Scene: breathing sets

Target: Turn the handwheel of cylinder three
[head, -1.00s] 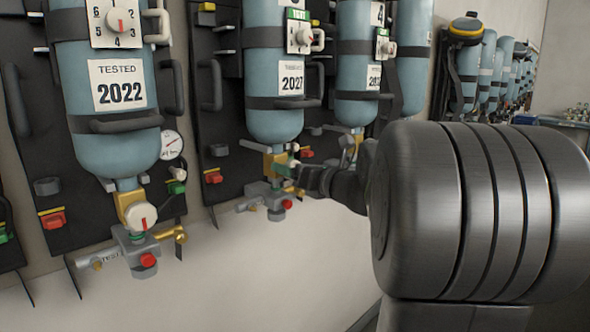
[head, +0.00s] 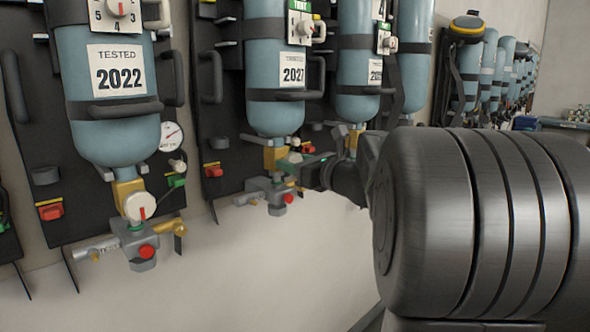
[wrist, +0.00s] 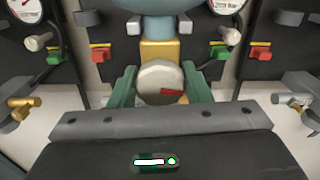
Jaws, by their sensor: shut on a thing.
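The handwheel (wrist: 160,84) is a pale round knob with a red mark, below a brass valve block (wrist: 160,52) on a blue cylinder (wrist: 158,8). My gripper (wrist: 160,88) has its green fingers on the left and right sides of this handwheel, shut on it. In the head view my gripper (head: 294,164) is at the valve under the blue cylinder (head: 273,115) labelled 2027, and it largely hides the handwheel. No cylinder number is readable on that one.
A nearer cylinder (head: 112,135) labelled 2022 stands left, with its own white, red-marked handwheel (head: 140,206). Another cylinder (head: 358,107) stands just right of mine. Gauges, red and green clips and brass fittings flank the valve. The pale wall below the racks is clear.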

